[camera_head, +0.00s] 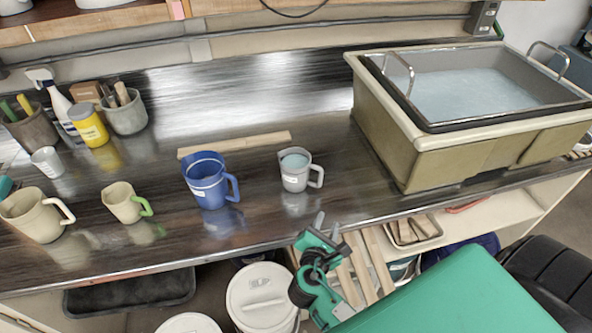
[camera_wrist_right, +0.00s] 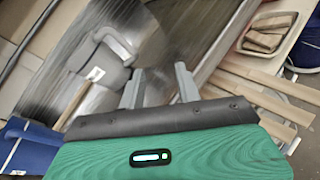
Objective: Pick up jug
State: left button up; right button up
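Several jugs stand on the dark, shiny worktop. A grey jug (camera_head: 296,180) with pale liquid stands right of a blue jug (camera_head: 204,188). A small cream jug with a green handle (camera_head: 122,205) and a larger cream jug (camera_head: 33,216) stand to the left. My right gripper (camera_head: 327,224) is at the bench's front edge, nearest the grey jug and apart from it. In the right wrist view its two fingers (camera_wrist_right: 160,86) are spread with nothing between them. The grey jug (camera_wrist_right: 97,72) shows beyond them, and the blue jug (camera_wrist_right: 32,145) is at lower left. My left gripper is out of view.
A large basin of pale liquid (camera_head: 430,150) stands at the right of the worktop (camera_head: 265,105). A spray bottle (camera_head: 55,100), yellow tub (camera_head: 88,126) and tool pots are at back left. White buckets (camera_head: 262,298) stand below.

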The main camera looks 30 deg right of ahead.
aim_at(321, 178)
jog(key=w+n+t, duration=0.1)
jog(key=w+a+r+n, duration=0.1)
jog(key=n, duration=0.1)
jog(key=w+a+n+t, duration=0.1)
jog(key=n, duration=0.1)
jog(key=shift+a+r+t, duration=0.2)
jog(key=shift+r+t, duration=0.1)
jog(key=shift+r, duration=0.05)
jog(key=shift+w+r+n+h, duration=0.1)
jog(key=shift+w+n+h, duration=0.2)
jog(key=shift+n, duration=0.2)
jog(key=p+x, duration=0.2)
jog(key=x, duration=0.5)
jog(key=shift+w+r+p, duration=0.1)
jog(key=shift+r+p, duration=0.05)
jog(key=shift+p, duration=0.15)
jog(key=shift+w+d, duration=0.35)
jog(key=shift+w, duration=0.05)
jog(key=shift+w+d+r+p, duration=0.1)
jog(key=shift+w+d+p, duration=0.1)
jog(key=shift+p, duration=0.15)
jog(key=p+x, duration=0.2)
jog(key=x, duration=0.2)
jog(key=shift+d+r, duration=0.1)
jog(key=shift+w+d, duration=0.15)
jog(key=shift+w, duration=0.05)
jog(key=shift+c, duration=0.2)
